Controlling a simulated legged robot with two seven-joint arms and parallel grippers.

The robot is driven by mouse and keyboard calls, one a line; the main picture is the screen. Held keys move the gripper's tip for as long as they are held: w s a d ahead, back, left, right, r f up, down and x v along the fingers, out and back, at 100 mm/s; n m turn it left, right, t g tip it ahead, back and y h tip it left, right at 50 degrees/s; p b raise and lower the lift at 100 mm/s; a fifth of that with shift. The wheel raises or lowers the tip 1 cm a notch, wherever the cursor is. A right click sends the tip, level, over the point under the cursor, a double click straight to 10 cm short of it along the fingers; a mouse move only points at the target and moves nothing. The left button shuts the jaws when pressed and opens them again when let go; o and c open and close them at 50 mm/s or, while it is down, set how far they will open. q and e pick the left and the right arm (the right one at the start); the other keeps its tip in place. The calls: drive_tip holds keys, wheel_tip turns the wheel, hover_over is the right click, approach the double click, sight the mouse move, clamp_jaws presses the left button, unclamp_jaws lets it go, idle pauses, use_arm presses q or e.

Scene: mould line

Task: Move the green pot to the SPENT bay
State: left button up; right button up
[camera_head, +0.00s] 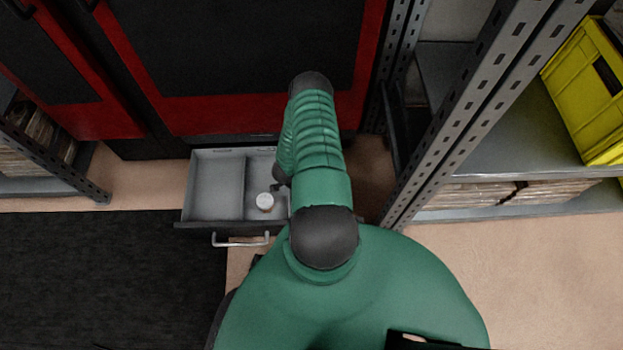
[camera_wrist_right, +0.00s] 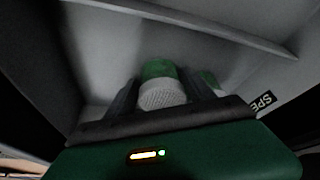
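The green pot (camera_wrist_right: 158,69) has a white ribbed part nearer the camera in the right wrist view. My right gripper (camera_wrist_right: 160,90) has its dark fingers close against both sides of it, inside a grey drawer compartment. A second green patch (camera_wrist_right: 208,78) shows behind the right finger; I cannot tell what it belongs to. A label reading "SPE" (camera_wrist_right: 262,102), partly cut off, is on the right. In the head view a white-lidded pot (camera_head: 265,201) sits in the right compartment of the open grey drawer (camera_head: 217,186). My left gripper is out of view.
A divider splits the drawer; its left compartment looks empty. The drawer has a front handle (camera_head: 240,240). A red and black cabinet (camera_head: 235,110) stands behind. A metal rack (camera_head: 470,115) with a yellow crate (camera_head: 585,90) stands right. A dark mat (camera_head: 110,270) lies left.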

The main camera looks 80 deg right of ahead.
drive_tip(key=p+v, duration=0.7)
drive_tip(key=v, duration=0.5)
drive_tip(key=w+a+r+n+t, duration=0.25)
drive_tip(key=w+r+n, duration=0.35)
drive_tip(key=w, duration=0.4)
drive_tip(key=w+a+r+n+t, duration=0.1)
drive_tip(key=w+r+n+t, duration=0.25)
drive_tip(key=w+r, duration=0.5)
drive_tip(key=w+a+r+n+y, duration=0.35)
drive_tip(key=a+r+n, duration=1)
drive_tip(key=a, duration=0.55)
drive_tip(key=s+a+r+n, duration=0.4)
drive_tip(key=s+a+r, duration=0.1)
drive_tip(key=s+r, duration=0.1)
drive_tip(key=shift+a+r, duration=0.25)
drive_tip(key=shift+r, duration=0.15)
drive_tip(key=shift+h, duration=0.25)
